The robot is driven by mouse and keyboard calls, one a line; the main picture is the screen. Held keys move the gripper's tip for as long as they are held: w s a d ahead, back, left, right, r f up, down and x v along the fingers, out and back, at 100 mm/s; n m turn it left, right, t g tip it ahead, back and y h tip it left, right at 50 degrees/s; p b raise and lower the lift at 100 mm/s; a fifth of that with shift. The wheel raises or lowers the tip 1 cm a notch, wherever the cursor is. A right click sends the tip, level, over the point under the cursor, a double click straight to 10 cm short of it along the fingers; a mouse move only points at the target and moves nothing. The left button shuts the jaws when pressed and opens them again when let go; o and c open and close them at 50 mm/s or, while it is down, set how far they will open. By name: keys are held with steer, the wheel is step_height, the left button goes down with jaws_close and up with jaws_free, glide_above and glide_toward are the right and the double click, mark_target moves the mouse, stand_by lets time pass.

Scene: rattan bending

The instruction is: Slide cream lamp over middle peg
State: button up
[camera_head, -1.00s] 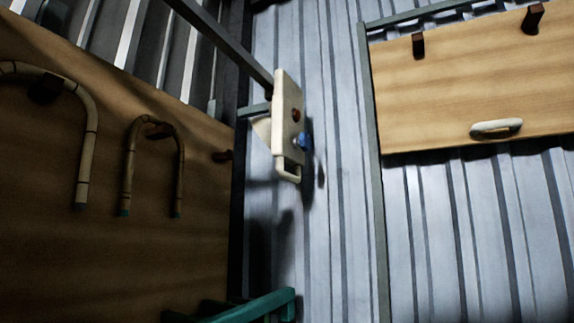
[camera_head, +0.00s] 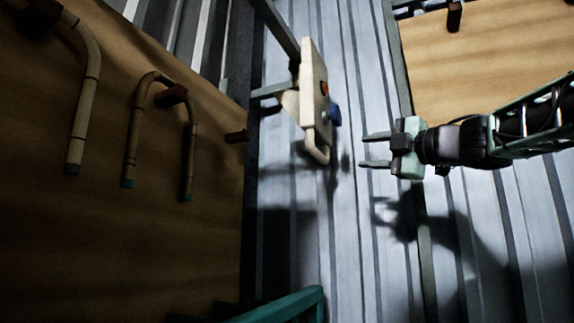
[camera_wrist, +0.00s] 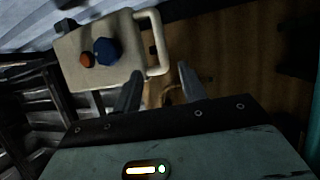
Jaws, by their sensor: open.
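A cream box (camera_head: 313,85) with a red knob, a blue knob and a loop handle is by the ribbed wall, next to a grey bar; I cannot tell whether it is the lamp. It is also at the upper left in the wrist view (camera_wrist: 85,45). My gripper (camera_head: 364,150) is open and empty, right of the box and apart from it. Its fingers show below the handle in the wrist view (camera_wrist: 158,75). On the left board, a brown peg (camera_head: 172,96) bears a bent cane (camera_head: 150,80). An empty peg (camera_head: 237,136) is right of it.
The left wooden board (camera_head: 70,240) has another bent cane (camera_head: 85,80) near the top corner. A second board (camera_head: 500,65) with a brown peg (camera_head: 454,16) is at upper right. A teal bar (camera_head: 290,305) crosses the bottom. Bare wall lies below the box.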

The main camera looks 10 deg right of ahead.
mark_target(322, 155)
steer(key=p+x, duration=0.5)
steer(key=x, duration=1.2)
steer(key=shift+w+a+p, duration=0.1)
steer(key=shift+a+p, duration=0.05)
steer(key=shift+p, duration=0.15)
steer(key=shift+c, duration=0.2)
jaws_close()
